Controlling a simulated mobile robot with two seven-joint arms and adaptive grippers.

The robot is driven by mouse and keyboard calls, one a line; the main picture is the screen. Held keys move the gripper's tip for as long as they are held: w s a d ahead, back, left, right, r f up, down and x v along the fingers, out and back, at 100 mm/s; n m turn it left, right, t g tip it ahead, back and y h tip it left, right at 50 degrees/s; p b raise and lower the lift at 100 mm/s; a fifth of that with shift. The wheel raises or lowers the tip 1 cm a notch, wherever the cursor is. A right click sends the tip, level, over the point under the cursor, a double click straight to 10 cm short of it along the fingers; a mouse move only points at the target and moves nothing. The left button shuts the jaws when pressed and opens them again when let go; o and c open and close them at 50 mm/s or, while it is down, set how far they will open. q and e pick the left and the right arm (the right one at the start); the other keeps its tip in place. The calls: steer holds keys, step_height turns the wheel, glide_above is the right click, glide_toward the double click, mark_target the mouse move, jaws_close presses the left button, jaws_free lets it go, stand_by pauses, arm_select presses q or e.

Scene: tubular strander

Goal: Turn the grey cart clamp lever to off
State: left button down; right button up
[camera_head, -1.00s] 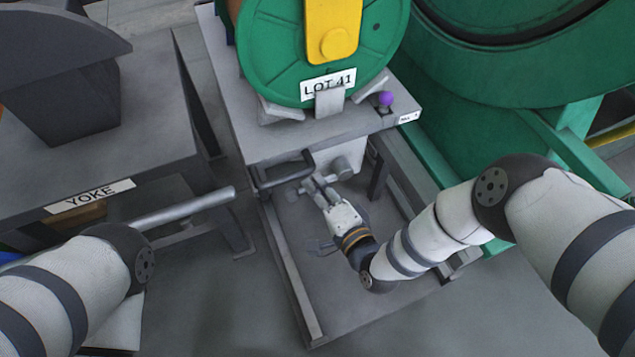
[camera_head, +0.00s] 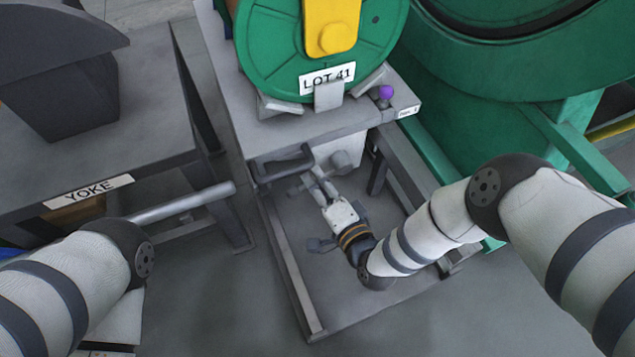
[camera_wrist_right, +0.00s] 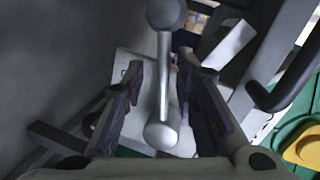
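The grey clamp lever (camera_wrist_right: 164,85) runs up the middle of the right wrist view, a pale metal rod with a round knob at each end. A light grey plate lies behind it. In the head view a grey knob (camera_head: 341,160) shows at the white box under the cart's (camera_head: 290,146) front edge. My right gripper (camera_head: 317,184) is just left of and below that knob. In the wrist view its two dark fingers (camera_wrist_right: 162,80) stand apart, one on each side of the rod, with gaps visible. My left gripper is out of view.
A dark handle (camera_head: 283,165) sticks out from the cart left of my gripper. The cart bears a green reel (camera_head: 275,60) marked LOT 41, and a purple knob (camera_head: 386,92). A grey YOKE table (camera_head: 150,150) stands left. Green machinery (camera_head: 480,110) stands right.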

steer(key=shift+a, duration=0.1)
steer(key=v, duration=1.2)
steer(key=shift+r, duration=0.1)
